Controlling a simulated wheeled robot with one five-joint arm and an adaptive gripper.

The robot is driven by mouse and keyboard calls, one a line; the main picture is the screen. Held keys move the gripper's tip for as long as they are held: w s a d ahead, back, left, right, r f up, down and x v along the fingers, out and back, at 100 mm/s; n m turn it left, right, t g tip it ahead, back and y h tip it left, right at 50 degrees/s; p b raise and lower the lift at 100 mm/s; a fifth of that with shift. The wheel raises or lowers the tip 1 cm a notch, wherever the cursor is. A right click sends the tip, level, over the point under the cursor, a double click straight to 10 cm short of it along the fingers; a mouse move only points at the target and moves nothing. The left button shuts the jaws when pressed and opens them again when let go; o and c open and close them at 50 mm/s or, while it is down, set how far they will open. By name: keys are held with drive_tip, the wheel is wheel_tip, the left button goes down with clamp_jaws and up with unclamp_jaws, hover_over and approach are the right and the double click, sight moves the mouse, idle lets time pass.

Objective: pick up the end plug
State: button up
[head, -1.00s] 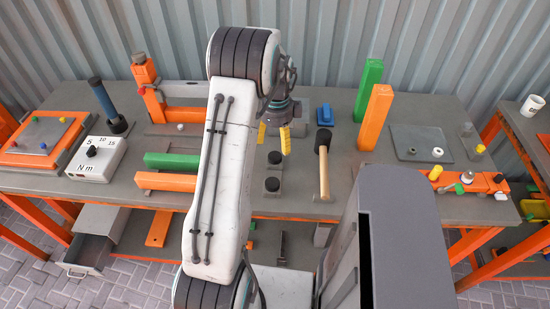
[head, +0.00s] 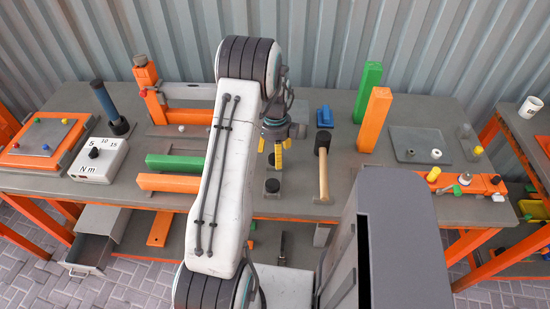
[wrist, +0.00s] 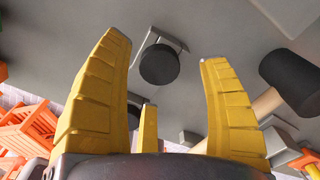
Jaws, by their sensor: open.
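Two black round plugs on small grey square bases lie near the table's middle; I take these for end plugs. The farther end plug (head: 271,159) shows just below my gripper (head: 270,154) in the head view. In the wrist view the black end plug (wrist: 160,64) shows between and beyond the two main yellow fingertips, untouched. The nearer black plug (head: 272,185) stands closer to the table's front edge. My gripper's fingers (wrist: 168,50) are spread, with nothing between them.
A mallet (head: 323,170) with a black head and wooden handle lies just right of the plugs. Green (head: 172,162) and orange (head: 166,182) bars lie to the left. An upright orange post (head: 375,120) and green post (head: 368,85) stand at the back right.

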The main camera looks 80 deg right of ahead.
drive_tip(key=shift+f, duration=1.3)
drive_tip(key=c, duration=1.2)
